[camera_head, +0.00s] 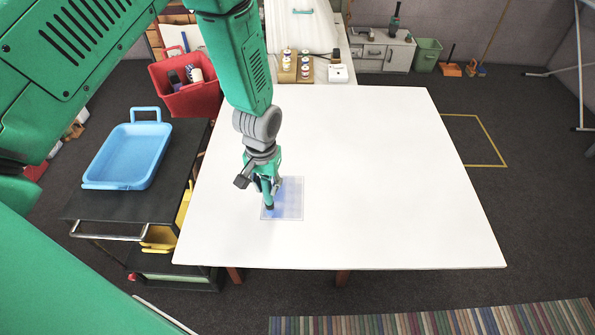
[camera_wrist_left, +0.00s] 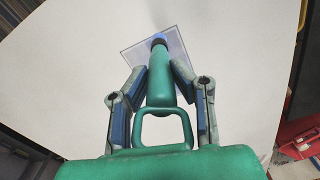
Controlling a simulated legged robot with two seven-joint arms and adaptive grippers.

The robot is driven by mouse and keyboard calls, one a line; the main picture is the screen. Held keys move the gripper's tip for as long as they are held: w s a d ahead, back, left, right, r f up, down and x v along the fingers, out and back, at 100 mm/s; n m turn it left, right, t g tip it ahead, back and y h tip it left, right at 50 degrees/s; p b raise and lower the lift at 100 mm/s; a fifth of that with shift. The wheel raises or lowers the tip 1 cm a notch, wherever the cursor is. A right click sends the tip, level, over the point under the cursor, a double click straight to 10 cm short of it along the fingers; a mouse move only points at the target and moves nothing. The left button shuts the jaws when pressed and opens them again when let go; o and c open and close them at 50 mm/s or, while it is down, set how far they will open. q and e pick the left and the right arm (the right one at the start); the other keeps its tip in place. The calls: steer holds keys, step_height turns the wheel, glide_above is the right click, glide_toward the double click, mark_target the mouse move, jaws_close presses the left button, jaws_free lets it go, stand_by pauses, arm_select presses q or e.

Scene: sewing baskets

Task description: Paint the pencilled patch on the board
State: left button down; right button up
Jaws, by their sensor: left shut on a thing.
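The white board (camera_head: 380,170) lies flat across the middle of the head view. The pencilled patch (camera_head: 290,198) is a thin-outlined rectangle on its left part, with pale blue over it and a stronger blue area near the tool. In the left wrist view the patch (camera_wrist_left: 135,53) is partly hidden by the tool. My left gripper (camera_head: 267,184) is shut on a green-bodied paint tool (camera_wrist_left: 160,85) with a blue end. The tool points down at the patch's left part; its tip (camera_head: 269,205) looks to be at the board, but contact is unclear. My right gripper is out of view.
A dark cart (camera_head: 90,205) with a blue tray (camera_head: 128,155) stands left of the board. A red bin (camera_head: 190,98) and a table with small jars on a wooden stand (camera_head: 287,76) are behind it. The right of the board is clear.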

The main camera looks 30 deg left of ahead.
mark_target(264, 178)
arm_select(q)
steer(key=shift+r+p, duration=0.3)
steer(key=shift+r, duration=0.75)
steer(key=shift+s+a+r+p, duration=0.1)
steer(key=shift+a+r+p, duration=0.45)
steer(key=shift+p, duration=0.2)
steer(key=shift+d+r, duration=0.2)
steer(key=shift+d, duration=0.2)
